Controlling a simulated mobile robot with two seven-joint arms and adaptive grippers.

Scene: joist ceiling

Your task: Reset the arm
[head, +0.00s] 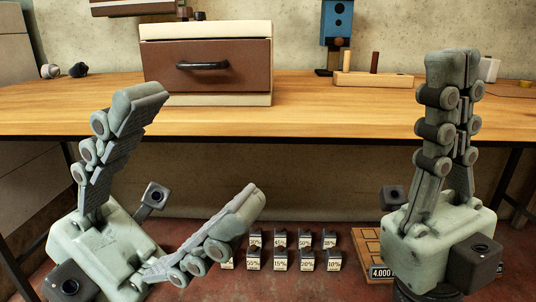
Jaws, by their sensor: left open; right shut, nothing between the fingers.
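My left gripper (198,150) is at the left, in front of the table edge. Its two grey-green fingers are spread wide, with nothing between them. My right gripper (453,68) is at the right and points upward. Its two fingers are pressed together and hold nothing. The tip of the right gripper overlaps the tabletop and wall in the picture. Both grippers appear nearer to me than the table, and neither is seen touching anything.
A wooden table (325,118) spans the view. On it stand a box with a brown drawer (222,72), a wooden block with pegs (372,79) and a blue device (337,22). Below, several small labelled blocks (279,257) and a wooden tray (368,246) are on the reddish floor.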

